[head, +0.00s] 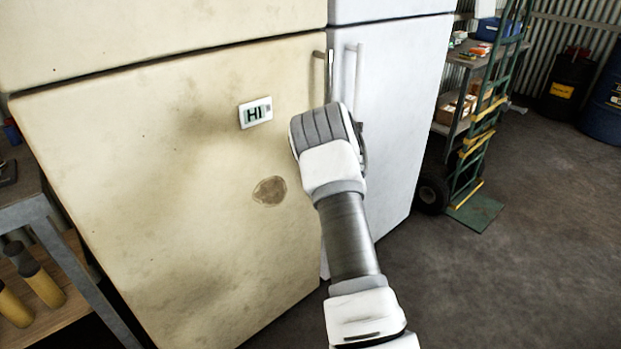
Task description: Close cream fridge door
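The cream fridge fills the left and middle of the head view. A vertical handle (319,75) is at the door's right edge. The door looks nearly flush, but I cannot tell whether a small gap remains at its right edge. My gripper (328,128) is in front of that edge, just below the handle, and covers part of the seam with the white fridge. Its fingertips are hidden behind its own body, so contact with the door and finger opening cannot be seen.
A white fridge (405,100) with a vertical handle stands close on the right. A metal bench (30,210) is at the left edge. A green hand truck (478,140), shelves and drums (568,85) stand at back right. The floor (520,260) at right is clear.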

